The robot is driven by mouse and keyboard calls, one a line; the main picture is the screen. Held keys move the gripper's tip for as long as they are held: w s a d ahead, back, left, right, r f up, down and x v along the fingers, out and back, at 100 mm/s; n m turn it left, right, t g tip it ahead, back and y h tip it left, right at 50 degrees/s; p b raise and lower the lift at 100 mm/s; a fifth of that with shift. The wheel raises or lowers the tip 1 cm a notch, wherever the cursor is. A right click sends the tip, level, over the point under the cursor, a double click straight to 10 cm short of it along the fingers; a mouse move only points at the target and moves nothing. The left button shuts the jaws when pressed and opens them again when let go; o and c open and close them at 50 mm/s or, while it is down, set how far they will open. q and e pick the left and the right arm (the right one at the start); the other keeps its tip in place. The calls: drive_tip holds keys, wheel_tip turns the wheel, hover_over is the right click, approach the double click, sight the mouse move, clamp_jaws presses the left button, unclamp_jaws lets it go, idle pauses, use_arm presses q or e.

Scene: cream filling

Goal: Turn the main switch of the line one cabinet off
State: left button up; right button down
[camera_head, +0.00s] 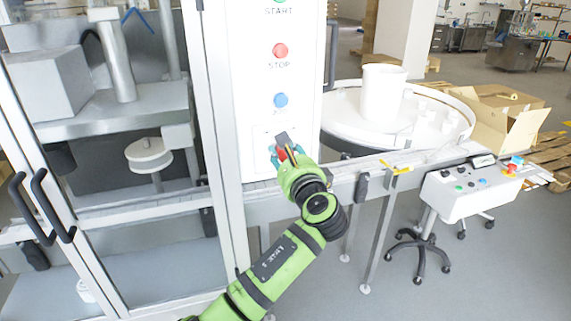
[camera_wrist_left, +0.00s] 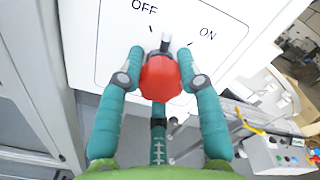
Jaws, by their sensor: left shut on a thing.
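The main switch is a red knob (camera_wrist_left: 160,78) with a grey and white pointer (camera_wrist_left: 165,43) on a white plate (camera_wrist_left: 115,45) marked OFF and ON. In the left wrist view the pointer points up between the two labels. My left gripper (camera_wrist_left: 159,68) is shut on the knob, with one teal finger on each side and a third below. In the head view the switch shows as a bit of red (camera_head: 282,155) low on the white cabinet (camera_head: 245,85), largely hidden by my left gripper (camera_head: 287,152). My right gripper is not in view.
Green START (camera_head: 279,1), red STOP (camera_head: 280,50) and blue (camera_head: 281,100) buttons sit above the switch. A glass machine door with black handles (camera_head: 40,208) stands left. A round table (camera_head: 340,125), a conveyor edge and a control box (camera_head: 465,190) on a stand are right.

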use_arm(q)
drive_tip(key=n+b, duration=0.2)
drive_tip(key=n, duration=0.1)
drive_tip(key=shift+a+r+b, duration=0.1)
drive_tip(key=shift+r+b, duration=0.1)
drive_tip(key=shift+b, duration=0.15)
drive_tip(key=shift+r+n+b, duration=0.1)
drive_tip(key=shift+n+b, duration=0.6)
drive_tip(key=shift+n, duration=0.4)
drive_tip(key=o, duration=1.2)
drive_tip(key=shift+c, duration=0.2)
drive_tip(key=shift+a, duration=0.2)
drive_tip(key=shift+d+f, duration=0.2)
